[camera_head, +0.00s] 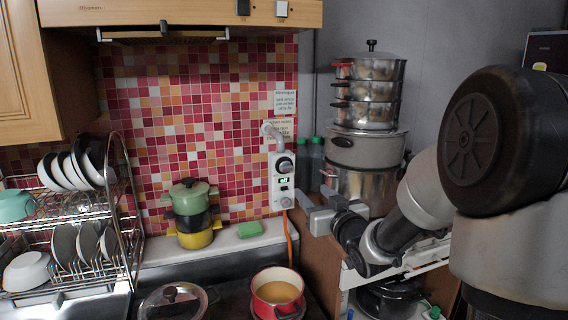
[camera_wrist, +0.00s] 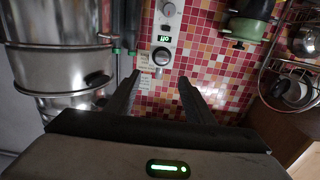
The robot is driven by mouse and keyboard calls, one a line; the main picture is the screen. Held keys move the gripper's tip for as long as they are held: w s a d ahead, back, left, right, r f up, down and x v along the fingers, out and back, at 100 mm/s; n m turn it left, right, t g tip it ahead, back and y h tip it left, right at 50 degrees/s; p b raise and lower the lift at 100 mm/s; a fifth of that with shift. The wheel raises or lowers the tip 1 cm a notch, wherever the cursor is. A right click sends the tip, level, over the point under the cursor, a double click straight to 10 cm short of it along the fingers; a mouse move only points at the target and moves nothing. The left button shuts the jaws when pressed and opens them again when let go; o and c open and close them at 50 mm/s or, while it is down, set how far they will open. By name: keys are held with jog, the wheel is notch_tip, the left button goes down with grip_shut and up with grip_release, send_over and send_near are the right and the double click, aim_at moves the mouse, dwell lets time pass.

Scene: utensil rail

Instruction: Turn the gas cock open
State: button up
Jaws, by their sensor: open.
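A white gas control box (camera_head: 277,183) is fixed to the tiled wall, with a pipe above it and an orange hose below. It carries a dark upper knob (camera_head: 285,165), a lit green display and a pale lower knob (camera_head: 287,203). I cannot tell which knob is the gas cock. In the wrist view, which is upside down, the dark knob (camera_wrist: 161,57) shows between and beyond the fingers, and the pale knob (camera_wrist: 168,9) is near the top edge. My gripper (camera_head: 308,211) is open and empty, to the right of the box and apart from it.
Stacked steel pots (camera_head: 368,95) stand right of the box, with green-capped bottles (camera_head: 316,160) between. Stacked coloured pots (camera_head: 192,210) and a green sponge (camera_head: 250,229) sit on the ledge. A red pot (camera_head: 277,290) is below, and a dish rack (camera_head: 120,215) is at left.

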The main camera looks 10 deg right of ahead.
aim_at(288, 169)
jog(key=w+a+p, duration=0.1)
jog(key=w, duration=0.4)
jog(key=w+a+p, duration=0.1)
jog(key=w, duration=0.5)
jog(key=w+a+p, duration=0.1)
jog(key=w, duration=0.5)
jog(key=shift+a+r, duration=0.1)
jog(key=shift+a, duration=0.3)
jog(key=shift+c, duration=0.3)
jog(key=c, duration=0.9)
